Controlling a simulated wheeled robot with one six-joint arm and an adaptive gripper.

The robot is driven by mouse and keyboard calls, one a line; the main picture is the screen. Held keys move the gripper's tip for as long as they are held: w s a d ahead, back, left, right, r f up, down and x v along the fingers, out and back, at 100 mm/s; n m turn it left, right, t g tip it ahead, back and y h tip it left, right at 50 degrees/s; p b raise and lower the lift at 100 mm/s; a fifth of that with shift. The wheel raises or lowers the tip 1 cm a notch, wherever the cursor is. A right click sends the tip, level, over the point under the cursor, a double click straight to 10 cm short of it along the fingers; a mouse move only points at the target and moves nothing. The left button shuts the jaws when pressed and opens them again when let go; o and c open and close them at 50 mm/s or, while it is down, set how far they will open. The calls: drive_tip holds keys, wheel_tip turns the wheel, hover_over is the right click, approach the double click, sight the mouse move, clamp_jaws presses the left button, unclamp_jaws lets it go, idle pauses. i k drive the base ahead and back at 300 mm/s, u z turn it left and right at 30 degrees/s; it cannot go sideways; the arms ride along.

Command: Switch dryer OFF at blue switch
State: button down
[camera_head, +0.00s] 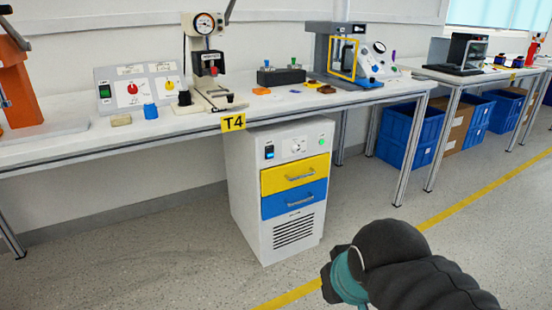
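A white cabinet (245,195) with a yellow drawer, a blue drawer and a slotted vent stands on the floor under the workbench. It appears to be the dryer; its label is too small to read. A small blue switch (269,153) sits at the left of its upper front panel. Its setting is too small to tell. A white rotary knob (297,147) and a green button (321,141) are to its right. My black and teal arm shows at the lower right, in front of the cabinet and apart from it. My gripper's fingers do not show.
The workbench (165,131) overhangs the cabinet, with a yellow T4 tag (233,122) at its edge. A control box (140,88) with red and yellow knobs stands on top. Blue crates (410,135) are under the benches at right. The floor before the cabinet is clear, crossed by a yellow line.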

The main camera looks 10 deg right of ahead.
sight(270, 151)
drive_tip(key=k, duration=1.15)
drive_tip(key=u, duration=0.3)
drive_tip(key=i, duration=0.4)
drive_tip(key=u, duration=0.5)
drive_tip(key=i, duration=1.65)
drive_tip(key=z, duration=0.85)
